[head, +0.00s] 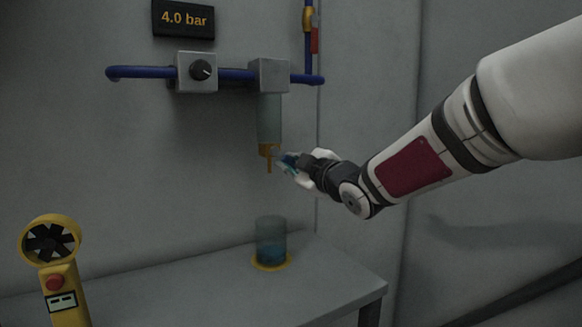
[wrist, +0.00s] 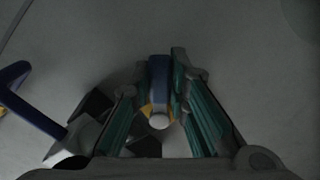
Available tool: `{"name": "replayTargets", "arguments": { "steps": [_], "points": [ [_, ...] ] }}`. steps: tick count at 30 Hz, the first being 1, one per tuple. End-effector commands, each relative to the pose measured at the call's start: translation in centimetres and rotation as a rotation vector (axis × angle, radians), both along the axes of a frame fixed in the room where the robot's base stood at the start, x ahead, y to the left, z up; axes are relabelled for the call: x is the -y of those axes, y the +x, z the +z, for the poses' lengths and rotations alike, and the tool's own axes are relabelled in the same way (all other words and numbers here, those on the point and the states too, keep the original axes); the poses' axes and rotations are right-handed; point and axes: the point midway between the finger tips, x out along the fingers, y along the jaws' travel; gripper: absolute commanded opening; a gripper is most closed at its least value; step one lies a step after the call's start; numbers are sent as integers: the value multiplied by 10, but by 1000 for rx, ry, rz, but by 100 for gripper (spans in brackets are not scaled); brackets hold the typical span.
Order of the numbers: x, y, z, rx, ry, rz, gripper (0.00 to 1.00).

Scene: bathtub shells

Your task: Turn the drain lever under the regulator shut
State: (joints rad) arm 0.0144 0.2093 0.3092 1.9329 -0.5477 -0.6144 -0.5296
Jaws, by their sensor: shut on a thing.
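The regulator, a grey block (head: 268,75) on the wall pipe, has a cloudy bowl (head: 268,118) hanging below it. A brass drain fitting (head: 268,151) is at the bowl's bottom, with yellow parts also showing in the wrist view (wrist: 147,111). My gripper (head: 291,161) is just right of the fitting. In the wrist view its green-lined fingers (wrist: 159,95) are shut on the blue drain lever (wrist: 158,72), which lies between them. In the head view my fingers mostly hide the lever, and its exact angle cannot be told.
A clear cup (head: 271,238) with blue liquid stands in a yellow ring (head: 271,267) on the grey bench (head: 330,285). A blue pipe (head: 140,72) carries a knob box (head: 197,71). A "4.0 bar" display (head: 184,18) hangs above. A yellow fan-headed device (head: 62,275) stands front left.

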Motion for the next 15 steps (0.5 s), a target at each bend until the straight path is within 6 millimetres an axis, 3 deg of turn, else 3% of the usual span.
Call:
{"name": "replayTargets", "arguments": {
  "steps": [7, 8, 10, 15],
  "points": [
    [0, 0, -1, -2, -2, 0, 0],
    [0, 0, -1, -2, -2, 0, 20],
    [0, 0, -1, -2, -2, 0, 36],
    [0, 0, -1, -2, 0, 0, 37]
  ]
}}
